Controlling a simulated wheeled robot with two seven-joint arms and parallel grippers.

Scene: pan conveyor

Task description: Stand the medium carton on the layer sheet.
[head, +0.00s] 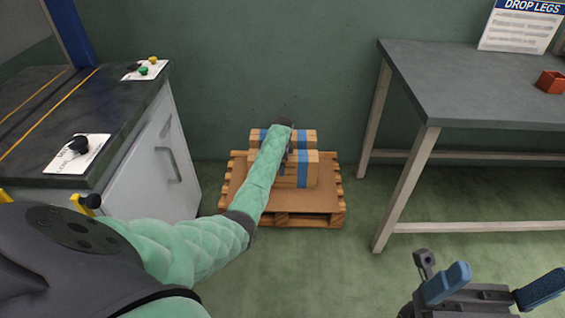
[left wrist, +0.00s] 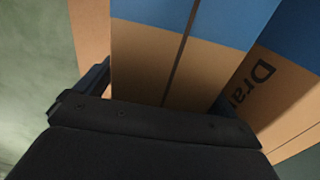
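I cannot tell for sure which is the medium one. My left gripper (head: 287,150) is down at the cartons, and my forearm hides their left part. In the left wrist view a carton's seamed face (left wrist: 150,62) fills the middle, close against the gripper; its fingertips are mostly hidden. My right gripper (head: 492,287) is open and empty at lower right.
The pallet (head: 282,219) sits on the green floor by the wall. A cabinet with a dark top (head: 110,105) stands left, and a grey table (head: 470,75) with a red bin (head: 551,82) stands right. Floor is clear in front of the pallet.

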